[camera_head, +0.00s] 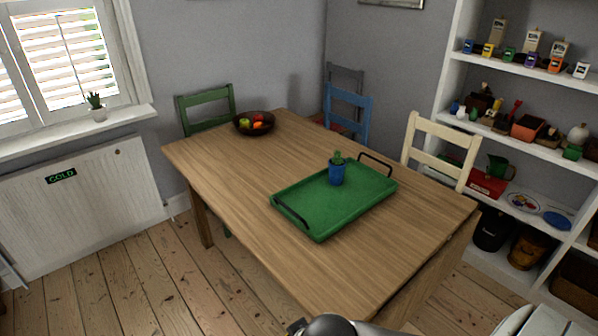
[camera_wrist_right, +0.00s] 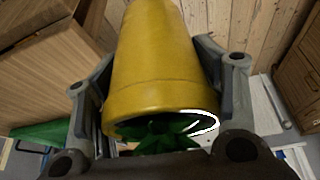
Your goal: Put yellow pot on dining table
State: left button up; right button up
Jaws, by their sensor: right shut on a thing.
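The yellow pot (camera_wrist_right: 158,75) fills the middle of the right wrist view, its rim toward the camera and green plant leaves (camera_wrist_right: 160,133) showing inside. My right gripper (camera_wrist_right: 152,60) is shut on it, one finger on each side. The pot does not show in the head view, where only a piece of my arm shows at the bottom edge. The wooden dining table (camera_head: 227,165) stands in the middle of the head view. A green tray (camera_head: 318,218) lies on it with a blue potted plant (camera_head: 337,172). My left gripper is not in view.
A dark fruit bowl (camera_head: 243,130) stands at the table's far corner. Green (camera_head: 208,94), blue (camera_head: 349,100) and cream (camera_head: 441,131) chairs stand around the table. A white shelf (camera_head: 520,70) with many items is at the right. The table's left side and near end are bare.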

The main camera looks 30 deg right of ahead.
aim_at(298, 166)
jog(key=i+j+z, duration=0.3)
jog(key=i+j, duration=0.15)
jog(key=i, duration=0.2)
jog(key=i+j+z, duration=0.35)
jog(key=i+j, duration=0.25)
jog(key=i+l+z, duration=0.25)
jog(key=i, duration=0.5)
jog(key=i+z, duration=0.3)
jog(key=i, duration=0.45)
jog(key=i+l, duration=0.25)
